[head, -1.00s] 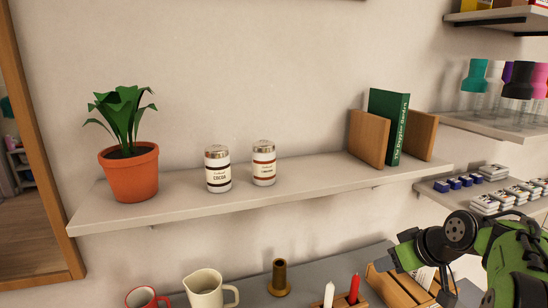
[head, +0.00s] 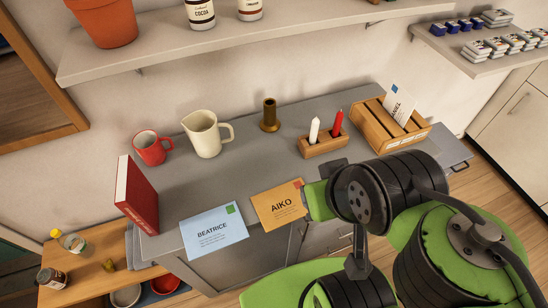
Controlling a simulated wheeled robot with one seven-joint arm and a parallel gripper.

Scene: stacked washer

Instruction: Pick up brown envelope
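My green and black arm fills the lower right and lies close to the brown envelope's right edge in the picture. I cannot tell whether it touches. My gripper's fingers cannot be made out. A white envelope (head: 399,105) stands in a slatted wooden holder (head: 374,118) at the right.
A red book (head: 134,194) stands left of the envelopes. A red mug (head: 152,149), cream pitcher (head: 206,135), brass candlestick (head: 270,116) and wooden candle block (head: 323,143) stand behind. A wall shelf (head: 290,32) is above. Grey top behind the envelopes is clear.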

